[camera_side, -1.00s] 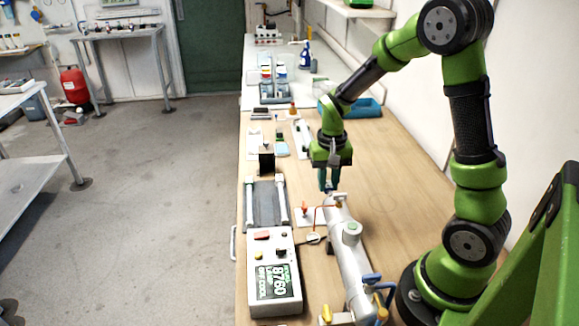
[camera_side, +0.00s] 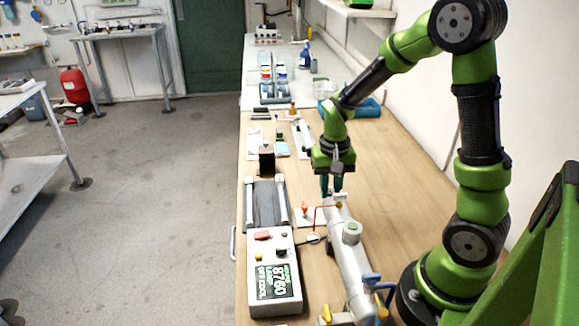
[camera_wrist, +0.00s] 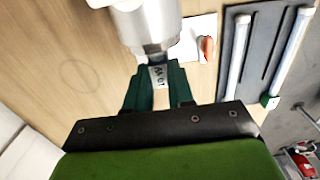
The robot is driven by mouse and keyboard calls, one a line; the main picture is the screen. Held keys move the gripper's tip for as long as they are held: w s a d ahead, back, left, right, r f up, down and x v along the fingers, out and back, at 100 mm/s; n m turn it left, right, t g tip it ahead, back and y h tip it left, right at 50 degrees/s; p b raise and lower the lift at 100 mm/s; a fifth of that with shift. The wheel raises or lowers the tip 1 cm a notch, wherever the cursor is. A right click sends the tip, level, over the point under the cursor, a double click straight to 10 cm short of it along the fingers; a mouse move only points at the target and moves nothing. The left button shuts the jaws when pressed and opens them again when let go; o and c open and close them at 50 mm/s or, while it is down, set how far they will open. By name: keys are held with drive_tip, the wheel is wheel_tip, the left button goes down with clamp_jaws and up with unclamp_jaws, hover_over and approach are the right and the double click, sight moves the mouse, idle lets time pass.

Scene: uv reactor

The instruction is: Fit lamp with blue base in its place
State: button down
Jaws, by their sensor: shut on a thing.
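My gripper (camera_side: 332,190) is over the far end of the silver reactor tube (camera_side: 350,255). In the wrist view my gripper (camera_wrist: 158,85) has its dark green fingers shut on a white, labelled end piece, which I take to be the lamp with blue base (camera_wrist: 158,78). A dark blue band shows where this piece meets the metal collar of the reactor (camera_wrist: 153,20). The piece is in line with the reactor mouth. No glass tube shows outside, so the rest of the lamp seems hidden inside the reactor. I cannot tell how fully it is seated.
Two white lamp tubes lie on a grey mat (camera_side: 265,205); one (camera_wrist: 290,55) has a green end. A control box (camera_side: 273,270) stands in front of the mat. A white plate with a red-orange part (camera_side: 305,212) lies beside the reactor. The table right of the reactor is clear.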

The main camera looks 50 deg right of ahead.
drive_tip(key=shift+s+a, duration=0.45)
drive_tip(key=c, duration=0.9)
unclamp_jaws()
wheel_tip(320, 180, up, 17)
drive_tip(key=shift+w+d, duration=0.15)
drive_tip(key=shift+w, duration=0.05)
drive_tip(key=s+a+r+n+t+y, duration=0.1)
drive_tip(key=s+a+n+t, duration=0.4)
drive_tip(key=a, duration=0.6)
drive_tip(key=s+t, duration=0.2)
drive_tip(key=shift+s+y, duration=0.3)
drive_tip(key=shift+y, duration=0.1)
